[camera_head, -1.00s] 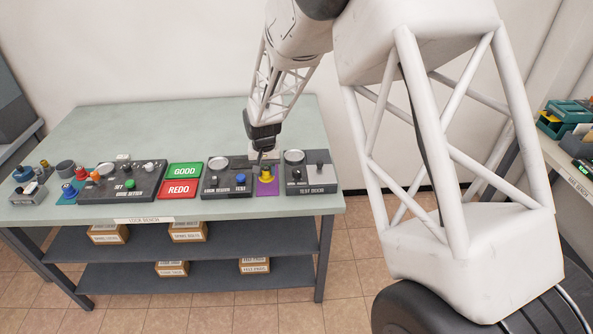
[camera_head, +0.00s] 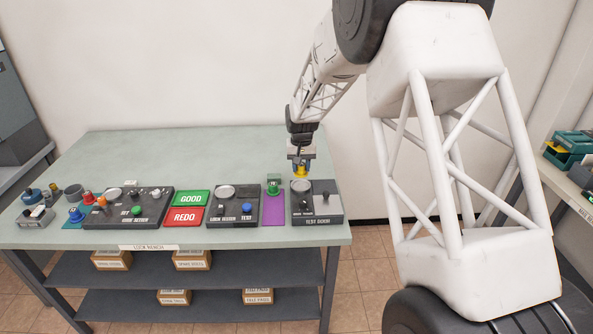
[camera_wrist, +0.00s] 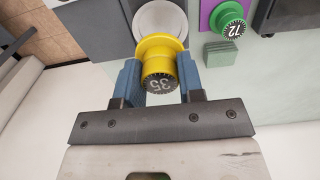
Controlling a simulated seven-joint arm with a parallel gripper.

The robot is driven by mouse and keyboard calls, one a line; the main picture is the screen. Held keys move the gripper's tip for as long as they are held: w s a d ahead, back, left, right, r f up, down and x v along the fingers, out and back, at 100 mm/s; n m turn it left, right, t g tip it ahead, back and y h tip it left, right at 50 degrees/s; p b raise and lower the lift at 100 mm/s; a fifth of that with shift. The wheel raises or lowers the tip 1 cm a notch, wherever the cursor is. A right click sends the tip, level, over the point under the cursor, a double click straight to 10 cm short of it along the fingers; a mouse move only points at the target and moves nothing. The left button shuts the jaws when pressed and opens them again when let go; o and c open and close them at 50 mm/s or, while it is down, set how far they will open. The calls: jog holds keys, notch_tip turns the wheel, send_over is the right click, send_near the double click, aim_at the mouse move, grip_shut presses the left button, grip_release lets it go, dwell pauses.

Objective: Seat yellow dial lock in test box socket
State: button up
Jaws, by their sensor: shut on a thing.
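The yellow dial lock (camera_wrist: 160,55) has a dark dial face marked 35 and is held between the blue fingers of my gripper (camera_wrist: 158,82) in the wrist view. In the head view my gripper (camera_head: 301,160) holds the yellow lock (camera_head: 301,171) over the back left part of the dark test box (camera_head: 326,216). The round pale socket (camera_wrist: 158,18) shows just beyond the lock in the wrist view, partly covered by it. In the head view the socket (camera_head: 301,186) lies right below the lock. I cannot tell whether they touch.
The lock tester (camera_head: 233,207), GOOD (camera_head: 191,198) and REDO (camera_head: 186,217) pads and several coloured locks are further left. The table behind is clear.

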aim_at(301, 175)
jog(key=shift+f, duration=0.15)
jog(key=shift+f, duration=1.95)
jog(key=shift+f, duration=0.65)
dwell(0.9)
jog(key=o, duration=1.2)
jog(key=shift+o, duration=0.2)
jog(key=shift+r, duration=0.1)
jog(key=shift+r, duration=2.9)
